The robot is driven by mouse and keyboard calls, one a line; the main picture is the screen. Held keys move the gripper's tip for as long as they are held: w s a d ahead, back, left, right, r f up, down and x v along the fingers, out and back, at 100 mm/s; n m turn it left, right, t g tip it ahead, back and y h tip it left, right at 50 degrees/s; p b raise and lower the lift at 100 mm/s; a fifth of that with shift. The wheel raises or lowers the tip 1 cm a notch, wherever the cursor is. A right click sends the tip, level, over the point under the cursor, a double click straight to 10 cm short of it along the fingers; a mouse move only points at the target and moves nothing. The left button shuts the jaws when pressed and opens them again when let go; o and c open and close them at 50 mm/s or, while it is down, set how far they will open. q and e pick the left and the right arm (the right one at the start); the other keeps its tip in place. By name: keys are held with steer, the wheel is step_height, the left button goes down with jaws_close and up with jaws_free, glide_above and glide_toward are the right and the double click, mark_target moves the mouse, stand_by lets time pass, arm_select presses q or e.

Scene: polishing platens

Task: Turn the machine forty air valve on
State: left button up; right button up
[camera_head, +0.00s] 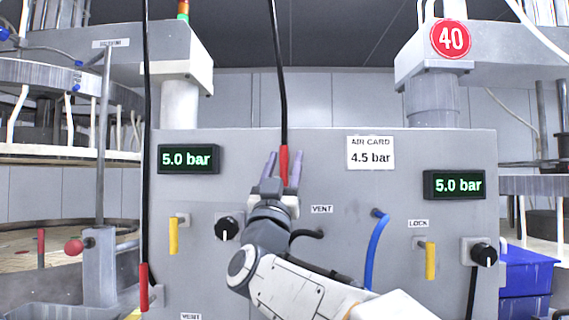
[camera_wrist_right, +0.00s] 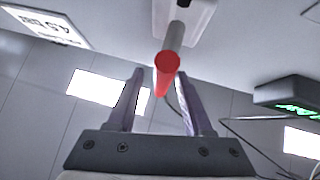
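The round red "40" sign (camera_head: 451,39) is on the right column above the grey panel (camera_head: 335,275). A red handle end (camera_head: 284,165) hangs in front of the panel's upper middle, below a thin black line. My right gripper (camera_head: 282,168) is at it, with purple fingers on either side. In the right wrist view the red end (camera_wrist_right: 166,75) of a grey rod lies between the open fingers (camera_wrist_right: 160,85); a gap shows on both sides. A yellow lever (camera_head: 431,261) points down by the LOCK label, right of a blue hose (camera_head: 376,250). My left gripper is not in view.
Displays at left (camera_head: 188,159) and right (camera_head: 454,185) read 5.0 bar. The air card (camera_head: 370,153) reads 4.5 bar. Black knobs (camera_head: 228,228) (camera_head: 484,254) and a left yellow lever (camera_head: 173,236) protrude. Another red end (camera_head: 143,286) hangs lower left. A blue bin (camera_head: 526,272) stands right.

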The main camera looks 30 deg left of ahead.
steer(key=b+v, duration=0.3)
steer(key=v, duration=0.7)
steer(key=shift+s+b, duration=0.2)
steer(key=shift+b, duration=0.2)
steer(key=shift+d+f, duration=0.1)
steer(key=shift+f, duration=0.05)
